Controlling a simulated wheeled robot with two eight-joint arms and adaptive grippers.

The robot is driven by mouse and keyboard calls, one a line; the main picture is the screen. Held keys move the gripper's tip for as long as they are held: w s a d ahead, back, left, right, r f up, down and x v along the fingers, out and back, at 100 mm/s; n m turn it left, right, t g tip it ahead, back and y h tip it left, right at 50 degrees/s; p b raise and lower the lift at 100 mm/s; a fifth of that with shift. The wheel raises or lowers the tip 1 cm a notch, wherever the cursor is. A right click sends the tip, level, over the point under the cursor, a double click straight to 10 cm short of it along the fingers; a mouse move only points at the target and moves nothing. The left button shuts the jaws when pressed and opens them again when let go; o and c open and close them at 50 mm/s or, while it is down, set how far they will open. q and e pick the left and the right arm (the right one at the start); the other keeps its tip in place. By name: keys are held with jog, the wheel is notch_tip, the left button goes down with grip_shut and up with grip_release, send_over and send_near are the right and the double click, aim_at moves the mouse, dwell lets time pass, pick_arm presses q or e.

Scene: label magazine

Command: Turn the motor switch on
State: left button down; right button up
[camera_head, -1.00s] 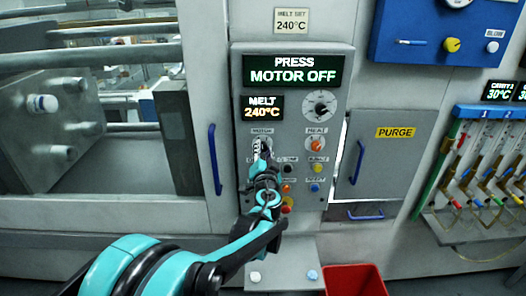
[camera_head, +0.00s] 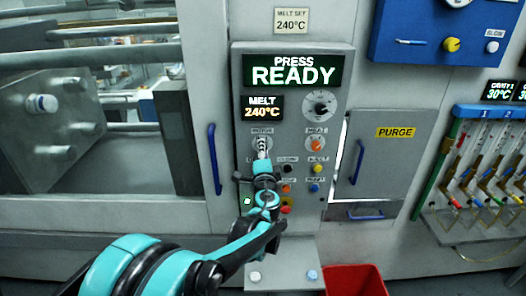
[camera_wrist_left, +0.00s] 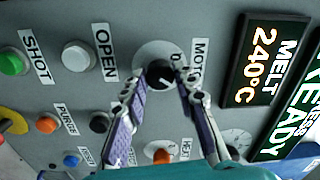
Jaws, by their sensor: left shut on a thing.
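The motor switch (camera_wrist_left: 159,75) is a dark round knob with a light pointer line, on a pale dial under the MOTOR label (camera_wrist_left: 199,62). In the head view it is mostly hidden by my left gripper (camera_head: 262,148). In the left wrist view the two fingers of my left gripper (camera_wrist_left: 160,80) are on either side of the knob, shut on it. The press display (camera_head: 293,71) reads "PRESS READY" in the head view. My right gripper is not in view.
Other panel controls sit close by: the orange heat knob (camera_head: 316,145), the yellow eject button (camera_head: 317,169) and a red button (camera_head: 286,207). A blue door handle (camera_head: 214,160) stands left of the panel. A red bin (camera_head: 355,281) is below right.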

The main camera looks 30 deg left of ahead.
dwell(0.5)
pick_arm(q)
jog(key=c, duration=1.2)
grip_release()
jog(key=shift+o, duration=0.2)
jog(key=v, duration=1.2)
jog(key=shift+f, duration=0.1)
